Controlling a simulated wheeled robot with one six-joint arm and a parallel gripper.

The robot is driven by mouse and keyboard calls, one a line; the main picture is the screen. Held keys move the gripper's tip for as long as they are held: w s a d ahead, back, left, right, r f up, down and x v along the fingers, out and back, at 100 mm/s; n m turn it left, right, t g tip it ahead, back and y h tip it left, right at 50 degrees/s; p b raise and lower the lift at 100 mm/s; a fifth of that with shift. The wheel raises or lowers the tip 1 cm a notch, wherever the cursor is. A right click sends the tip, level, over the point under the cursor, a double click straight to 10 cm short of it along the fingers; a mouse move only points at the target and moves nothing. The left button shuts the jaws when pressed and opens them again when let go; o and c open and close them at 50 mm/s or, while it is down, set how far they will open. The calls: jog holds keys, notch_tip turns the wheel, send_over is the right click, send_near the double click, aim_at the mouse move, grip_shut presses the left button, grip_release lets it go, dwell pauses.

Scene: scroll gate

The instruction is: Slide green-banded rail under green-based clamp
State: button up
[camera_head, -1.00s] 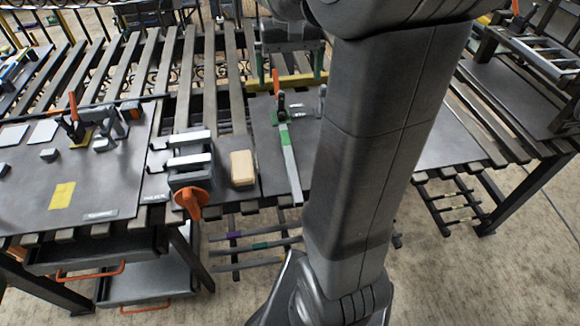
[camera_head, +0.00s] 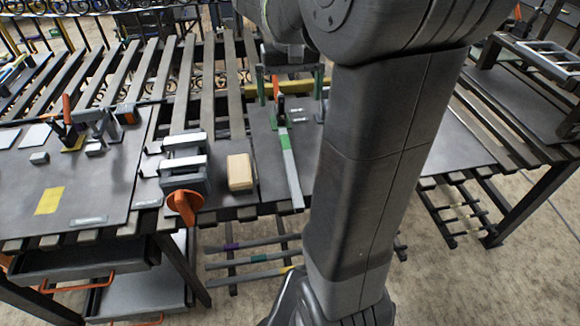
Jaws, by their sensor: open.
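The grey rail with a green band (camera_head: 290,172) lies lengthwise on a dark plate, its near end at the table's front edge. The green-based clamp (camera_head: 281,108), with an upright orange-red handle, stands at the rail's far end. I cannot tell whether the rail's tip is under the clamp or only beside it. My arm crosses the picture to the right of the rail and hides part of the plate.
Left of the rail are a wooden block (camera_head: 240,172) and a grey vise with an orange knob (camera_head: 184,205). Another clamp (camera_head: 68,132) stands on the left plate. Below the table edge, a rack holds bars with coloured bands (camera_head: 258,258). A yellow bar (camera_head: 236,89) lies behind.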

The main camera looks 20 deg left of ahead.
dwell(0.4)
notch_tip(320, 180, up, 10)
jog(key=p, duration=0.9)
notch_tip(320, 180, down, 9)
jog(key=b, duration=0.7)
jog(key=shift+r+b, duration=0.15)
jog(key=shift+b, duration=0.25)
jog(key=shift+f, duration=0.2)
